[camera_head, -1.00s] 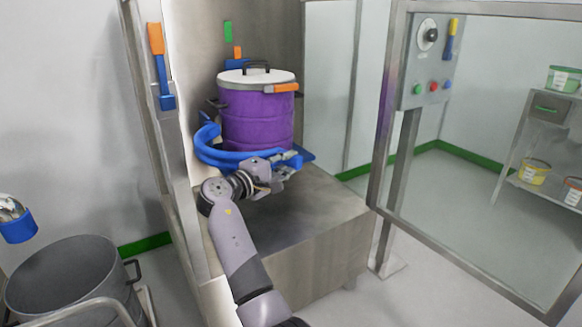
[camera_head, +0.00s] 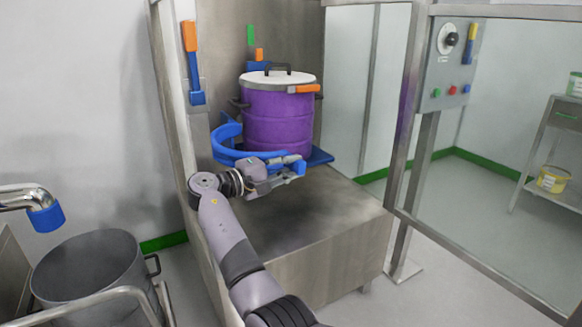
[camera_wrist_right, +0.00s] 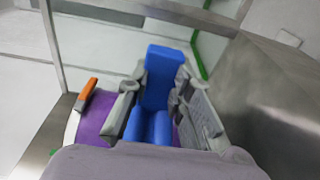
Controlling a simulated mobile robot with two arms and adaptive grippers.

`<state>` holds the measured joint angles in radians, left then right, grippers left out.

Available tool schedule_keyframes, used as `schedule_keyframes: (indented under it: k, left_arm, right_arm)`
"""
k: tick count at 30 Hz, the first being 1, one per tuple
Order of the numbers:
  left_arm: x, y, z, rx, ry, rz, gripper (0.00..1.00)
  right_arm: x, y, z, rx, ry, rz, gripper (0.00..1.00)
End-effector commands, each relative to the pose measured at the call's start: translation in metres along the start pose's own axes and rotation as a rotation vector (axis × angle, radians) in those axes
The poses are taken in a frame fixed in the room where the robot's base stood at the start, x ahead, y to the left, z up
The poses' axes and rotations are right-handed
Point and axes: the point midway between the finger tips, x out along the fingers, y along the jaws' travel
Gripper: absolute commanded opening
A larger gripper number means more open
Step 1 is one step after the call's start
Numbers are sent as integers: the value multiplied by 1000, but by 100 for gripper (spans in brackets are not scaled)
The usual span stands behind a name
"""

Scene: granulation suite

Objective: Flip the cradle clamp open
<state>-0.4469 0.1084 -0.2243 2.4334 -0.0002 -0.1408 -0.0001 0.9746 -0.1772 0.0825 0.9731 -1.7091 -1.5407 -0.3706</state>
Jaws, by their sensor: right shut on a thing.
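The cradle clamp (camera_head: 228,140) is a blue curved band around the lower left and front of a purple drum (camera_head: 279,122). My right gripper (camera_head: 290,166) is shut on the blue clamp near its free end, in front of the drum's base. In the right wrist view, the fingers of my right gripper (camera_wrist_right: 152,105) sit on both sides of the blue clamp bar (camera_wrist_right: 163,75). Purple drum wall shows below and left of it. The clamp's rear part is hidden behind the drum. My left gripper is not in view.
The drum has a white lid (camera_head: 275,78) and an orange latch (camera_head: 304,89). It stands over a steel plinth (camera_head: 330,225). A blue lever with an orange grip (camera_head: 190,38) is on the left post. A framed glass door (camera_head: 487,160) stands right; an open grey vessel (camera_head: 85,270) stands lower left.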

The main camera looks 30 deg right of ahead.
Motion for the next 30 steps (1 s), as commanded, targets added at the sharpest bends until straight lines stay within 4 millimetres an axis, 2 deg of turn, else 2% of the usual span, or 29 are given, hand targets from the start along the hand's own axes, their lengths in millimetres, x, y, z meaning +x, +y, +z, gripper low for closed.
schedule_keyframes:
  k: [10, 20, 23, 30]
  left_arm:
    - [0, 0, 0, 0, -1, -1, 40]
    - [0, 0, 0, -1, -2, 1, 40]
    - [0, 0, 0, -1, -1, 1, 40]
    - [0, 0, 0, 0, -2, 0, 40]
  right_arm:
    - [0, 0, 0, 0, 1, 0, 40]
    - [-2, 0, 0, 0, 2, 0, 40]
    - [-12, 0, -1, 0, 4, 1, 40]
    - [-61, 0, -1, -1, 4, 1, 40]
